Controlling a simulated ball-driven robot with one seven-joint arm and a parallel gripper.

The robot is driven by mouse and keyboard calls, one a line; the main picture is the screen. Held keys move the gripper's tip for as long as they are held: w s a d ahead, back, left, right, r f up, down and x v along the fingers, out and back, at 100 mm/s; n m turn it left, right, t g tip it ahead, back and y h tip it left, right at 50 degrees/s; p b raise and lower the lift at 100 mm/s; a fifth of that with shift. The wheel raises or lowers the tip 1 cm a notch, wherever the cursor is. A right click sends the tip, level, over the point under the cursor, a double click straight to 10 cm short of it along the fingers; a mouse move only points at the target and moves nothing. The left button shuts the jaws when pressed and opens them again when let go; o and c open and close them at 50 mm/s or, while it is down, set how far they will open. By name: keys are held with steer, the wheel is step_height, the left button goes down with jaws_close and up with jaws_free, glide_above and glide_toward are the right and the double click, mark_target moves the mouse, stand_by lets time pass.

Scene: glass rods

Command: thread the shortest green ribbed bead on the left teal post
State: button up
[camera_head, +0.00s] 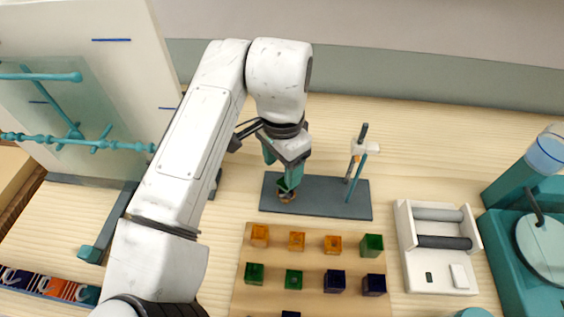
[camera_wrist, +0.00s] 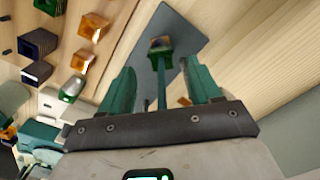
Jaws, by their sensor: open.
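My gripper (camera_head: 288,180) points down over the left part of the dark grey base plate (camera_head: 320,202). Its teal fingers are apart; in the wrist view (camera_wrist: 162,82) the slim left teal post (camera_wrist: 161,88) stands between them. A small square green and amber bead stack (camera_wrist: 161,44) sits low around that post, at the plate; I cannot tell if it is one bead or two, or make out ribs. In the head view my fingers partly hide it. Green beads stand on the wooden board: a taller one (camera_head: 372,242), one at left (camera_head: 254,272) and a low one (camera_head: 293,279).
Orange beads (camera_head: 297,241) and navy beads (camera_head: 334,281) share the board (camera_head: 312,260). Another teal post (camera_head: 356,182) with a white piece stands at the plate's right. A white tray (camera_head: 438,275) and teal machine (camera_head: 528,235) are right; a clear panel with teal rods (camera_head: 75,145) is left.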

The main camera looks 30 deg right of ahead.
step_height(320, 180, up, 11)
stand_by(0.4)
